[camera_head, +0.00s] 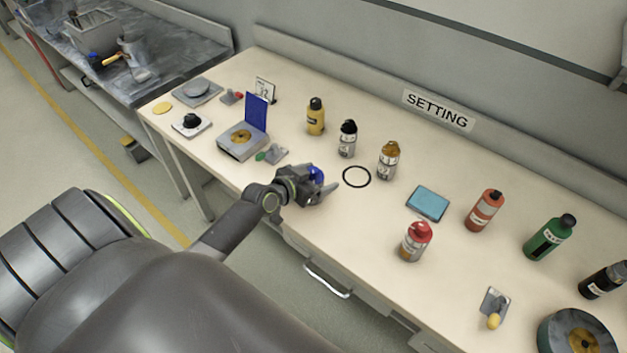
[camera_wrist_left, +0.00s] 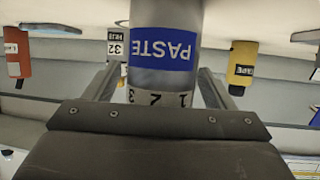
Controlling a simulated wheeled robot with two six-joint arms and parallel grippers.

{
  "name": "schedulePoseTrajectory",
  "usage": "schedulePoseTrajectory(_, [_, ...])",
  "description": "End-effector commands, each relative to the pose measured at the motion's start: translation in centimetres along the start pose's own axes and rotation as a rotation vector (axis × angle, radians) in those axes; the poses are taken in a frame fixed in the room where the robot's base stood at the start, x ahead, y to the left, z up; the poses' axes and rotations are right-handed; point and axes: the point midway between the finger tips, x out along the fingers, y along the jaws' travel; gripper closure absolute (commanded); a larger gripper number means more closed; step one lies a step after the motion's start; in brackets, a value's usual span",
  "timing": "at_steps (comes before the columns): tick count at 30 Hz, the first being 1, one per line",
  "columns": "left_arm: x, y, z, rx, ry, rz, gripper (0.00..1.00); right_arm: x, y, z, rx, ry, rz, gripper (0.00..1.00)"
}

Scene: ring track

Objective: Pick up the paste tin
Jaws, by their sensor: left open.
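The paste tin (camera_head: 316,174) shows in the head view as a blue top at the bench's front edge, mostly hidden by my left gripper (camera_head: 320,190). In the left wrist view the tin (camera_wrist_left: 165,48) is a grey cylinder with a blue PASTE label, appearing upside down. It stands between the two open fingers of my left gripper (camera_wrist_left: 158,88), one on each side. Whether either finger touches it I cannot tell. My right gripper is not in view.
A black ring (camera_head: 356,165) lies just right of the gripper. A silver bottle with a black cap (camera_head: 347,139), an amber-topped bottle (camera_head: 388,160) and a yellow bottle (camera_head: 315,117) stand behind. A box with a raised blue lid (camera_head: 257,107) is to the left. A red-capped bottle (camera_head: 414,242) stands to the right.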

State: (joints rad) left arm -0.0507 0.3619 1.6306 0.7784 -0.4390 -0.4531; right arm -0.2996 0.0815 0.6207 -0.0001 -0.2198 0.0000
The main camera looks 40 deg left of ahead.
Motion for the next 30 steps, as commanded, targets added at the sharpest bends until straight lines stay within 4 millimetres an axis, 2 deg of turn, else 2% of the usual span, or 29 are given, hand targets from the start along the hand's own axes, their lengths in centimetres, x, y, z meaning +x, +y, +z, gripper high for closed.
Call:
schedulePoseTrajectory(9, [0.43, -0.01, 0.04, 0.0, 0.0, -0.001, 0.23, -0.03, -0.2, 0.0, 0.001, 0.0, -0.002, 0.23])
schedulePoseTrajectory(21, [0.4, -0.02, 0.03, 0.0, 0.0, -0.001, 0.75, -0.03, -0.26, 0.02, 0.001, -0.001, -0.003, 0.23])
schedulePoseTrajectory(30, [0.17, -0.01, -0.65, 0.003, 0.003, 0.001, 0.75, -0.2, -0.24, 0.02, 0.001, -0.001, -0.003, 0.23])
